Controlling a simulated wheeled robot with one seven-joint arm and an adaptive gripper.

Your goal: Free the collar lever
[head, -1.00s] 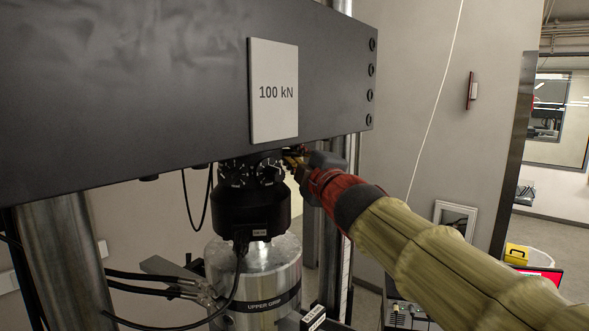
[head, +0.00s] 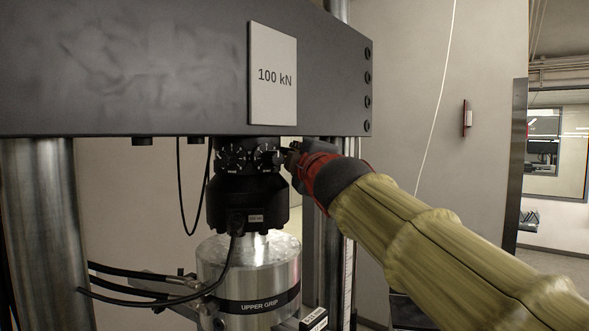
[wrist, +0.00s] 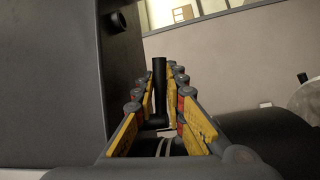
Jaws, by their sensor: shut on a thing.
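The black collar (head: 247,165) with white dial markings sits under the dark crosshead, above the silver upper grip (head: 248,268). My gripper (head: 287,157) is at the collar's right side, just below the crosshead, and its fingers are mostly hidden in the head view. In the wrist view my gripper's yellow-padded fingers (wrist: 165,92) are closed around a black round bar, which looks like the collar lever (wrist: 159,82). The bar stands up between the pads. Its lower end, by a dark bracket, is partly hidden.
The crosshead (head: 180,70), with its 100 kN plate (head: 273,75), hangs close above my gripper and is a dark wall at left in the wrist view. A steel column (head: 42,220) stands at left. Black cables (head: 140,290) run beside the upper grip.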

